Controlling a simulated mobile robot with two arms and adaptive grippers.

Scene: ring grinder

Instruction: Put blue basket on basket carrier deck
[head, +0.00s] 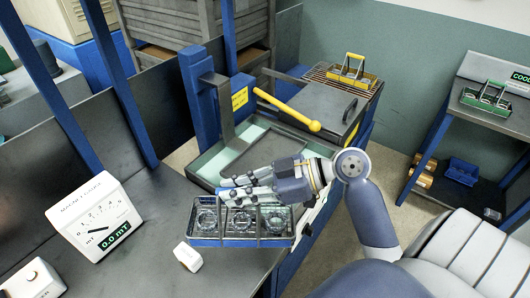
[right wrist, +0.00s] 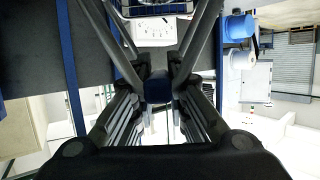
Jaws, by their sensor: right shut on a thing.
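The blue basket (head: 205,242) has a blue lower rim, thin wire sides and several round ring-like pieces inside. It is at the right edge of the dark bench in the head view; I cannot tell whether it touches the bench. My right gripper (head: 240,188) is above it and shut on its handle, which is mostly hidden by the fingers. In the right wrist view the fingers (right wrist: 158,92) close around a dark blue piece, with part of the basket (right wrist: 155,10) at the top edge. I cannot tell for sure which surface is the carrier deck. My left gripper is out of view.
A shallow light-green tank (head: 208,166) and a yellow-knobbed lever (head: 290,112) lie behind the basket. A yellow-handled basket (head: 362,80) sits on a slatted rack. A green basket (head: 487,97) stands on the right shelf. A gauge (head: 95,217) and white block (head: 188,256) are on the bench.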

